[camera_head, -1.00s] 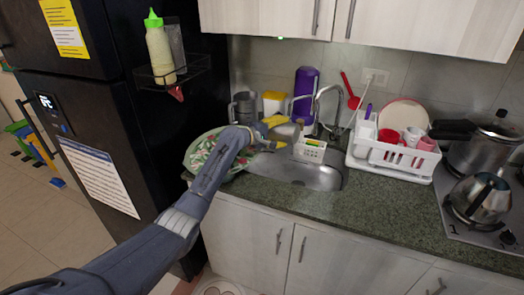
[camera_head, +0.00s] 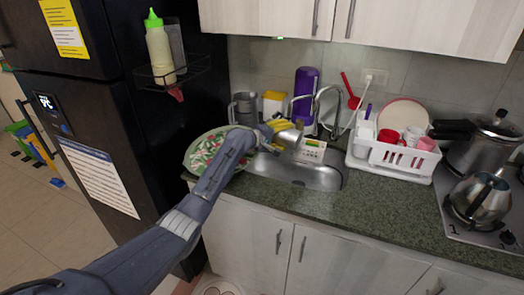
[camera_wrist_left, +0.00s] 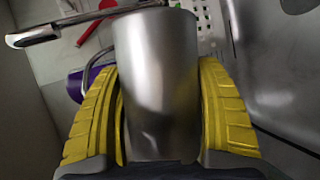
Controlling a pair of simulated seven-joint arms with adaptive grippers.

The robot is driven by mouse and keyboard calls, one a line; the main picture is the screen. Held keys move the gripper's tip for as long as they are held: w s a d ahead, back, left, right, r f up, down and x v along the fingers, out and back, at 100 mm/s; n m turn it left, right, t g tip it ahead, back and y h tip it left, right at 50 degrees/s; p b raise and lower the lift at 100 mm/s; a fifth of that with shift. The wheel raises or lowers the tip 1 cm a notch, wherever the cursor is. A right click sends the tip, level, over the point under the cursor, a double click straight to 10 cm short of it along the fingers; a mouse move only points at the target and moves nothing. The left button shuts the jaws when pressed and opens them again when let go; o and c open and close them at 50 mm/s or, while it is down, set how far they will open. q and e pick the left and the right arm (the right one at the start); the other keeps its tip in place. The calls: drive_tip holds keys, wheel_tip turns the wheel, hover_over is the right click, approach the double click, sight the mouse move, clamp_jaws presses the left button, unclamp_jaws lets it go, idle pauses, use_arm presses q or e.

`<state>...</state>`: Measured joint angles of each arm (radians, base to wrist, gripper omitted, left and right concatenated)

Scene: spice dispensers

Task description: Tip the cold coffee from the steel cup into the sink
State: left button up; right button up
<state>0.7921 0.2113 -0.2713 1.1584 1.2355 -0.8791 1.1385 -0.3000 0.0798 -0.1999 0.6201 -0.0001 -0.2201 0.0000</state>
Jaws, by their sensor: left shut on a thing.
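My left gripper (camera_head: 277,136) is shut on the steel cup (camera_head: 290,138), with a yellow finger on each side of it. In the left wrist view the cup (camera_wrist_left: 157,80) fills the middle between the fingers; its inside and any coffee are hidden. In the head view the cup looks tilted, pointing to the right, and is held above the left part of the sink (camera_head: 322,179). The sink also shows at the right of the wrist view (camera_wrist_left: 272,85). No stream of liquid can be made out. My right gripper is not in view.
The faucet (camera_head: 317,97) arches behind the cup. A dish rack (camera_head: 393,157) stands right of the sink. A patterned green-rimmed plate (camera_head: 206,149) lies left of it, beneath my arm. A purple bottle (camera_head: 305,90) stands behind.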

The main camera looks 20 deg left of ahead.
sight(290, 147)
use_arm(q)
drive_tip(key=shift+s+d+f+m+y, duration=0.15)
drive_tip(key=shift+d+f+m, duration=0.15)
drive_tip(key=shift+f, duration=0.25)
drive_tip(key=shift+d+f+m+y, duration=0.25)
drive_tip(key=shift+d+f, duration=0.1)
drive_tip(key=shift+f, duration=0.15)
drive_tip(key=shift+s+d+f+m+y, duration=0.1)
drive_tip(key=shift+d+f+m, duration=0.2)
drive_tip(key=shift+f, duration=0.25)
drive_tip(key=shift+r+y, duration=0.15)
drive_tip(key=shift+y, duration=0.15)
drive_tip(key=shift+m+y, duration=0.3)
drive_tip(key=shift+m, duration=0.15)
drive_tip(key=m+y, duration=0.1)
drive_tip(key=f+m+y, duration=0.1)
drive_tip(key=m+y, duration=0.1)
drive_tip(key=d+m+y, duration=0.1)
drive_tip(key=m, duration=0.1)
drive_tip(key=shift+s+f+t, duration=0.1)
drive_tip(key=shift+f+t, duration=0.2)
drive_tip(key=shift+f, duration=0.05)
drive_tip(key=shift+s+d+r+m+t+y, duration=0.1)
drive_tip(key=shift+d+r+m+t+y, duration=0.15)
drive_tip(key=shift+m+y, duration=0.4)
drive_tip(key=shift+d+r+m+t+y, duration=0.15)
drive_tip(key=shift+d+r+m+y, duration=0.15)
drive_tip(key=shift+m+y, duration=0.35)
